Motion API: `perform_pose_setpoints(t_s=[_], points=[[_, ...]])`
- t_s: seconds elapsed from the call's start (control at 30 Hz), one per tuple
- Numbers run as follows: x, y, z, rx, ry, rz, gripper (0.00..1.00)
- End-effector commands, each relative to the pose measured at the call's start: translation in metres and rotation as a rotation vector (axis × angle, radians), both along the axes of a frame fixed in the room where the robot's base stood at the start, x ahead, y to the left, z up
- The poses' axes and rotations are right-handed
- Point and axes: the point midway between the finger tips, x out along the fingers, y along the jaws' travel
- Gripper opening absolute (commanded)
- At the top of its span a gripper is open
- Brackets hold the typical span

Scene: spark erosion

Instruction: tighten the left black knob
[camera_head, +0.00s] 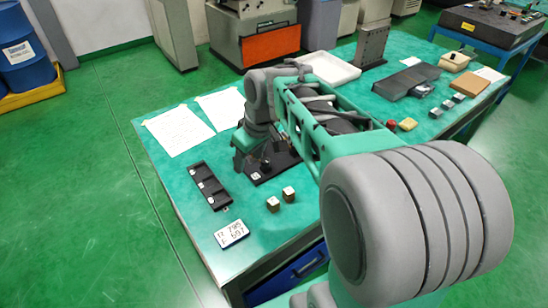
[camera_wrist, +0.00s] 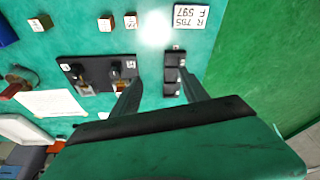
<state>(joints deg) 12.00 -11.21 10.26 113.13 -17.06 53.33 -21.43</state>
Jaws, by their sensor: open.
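A black plate (camera_wrist: 94,60) on the green table carries two dark knobs in the wrist view. One knob (camera_wrist: 115,68) is near the plate's right end and the other (camera_wrist: 80,71) is further left. My gripper (camera_wrist: 157,80) is open, with one finger at the plate's right end beside the right-hand knob and the other near a black compartment tray (camera_wrist: 174,60). In the head view, my gripper (camera_head: 250,163) is low by the plate (camera_head: 278,166). My arm and gripper hide most of the knobs there.
The compartment tray (camera_head: 199,174) lies left of the plate in the head view. Two small cubes (camera_head: 273,204) and a number plate (camera_head: 231,233) lie nearer the front edge. White sheets (camera_head: 178,131) and a white tray (camera_head: 334,70) lie further back.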

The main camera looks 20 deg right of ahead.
Motion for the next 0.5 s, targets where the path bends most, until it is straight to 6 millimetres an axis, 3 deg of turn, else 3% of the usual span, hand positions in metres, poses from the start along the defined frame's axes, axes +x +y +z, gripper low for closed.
perform_pose_setpoints(t_s=[0.03, 0.1, 0.2, 0.33, 0.5], points=[[0.03, -0.022, -0.015, 0.013, 0.012, 0.074, 0.52], [0.065, -0.051, -0.034, 0.029, 0.0, 0.207, 0.52], [0.098, -0.091, -0.065, 0.048, -0.029, 0.37, 0.52], [0.115, -0.123, -0.094, 0.062, -0.067, 0.506, 0.52], [0.121, -0.129, -0.111, 0.065, -0.082, 0.555, 0.52]])
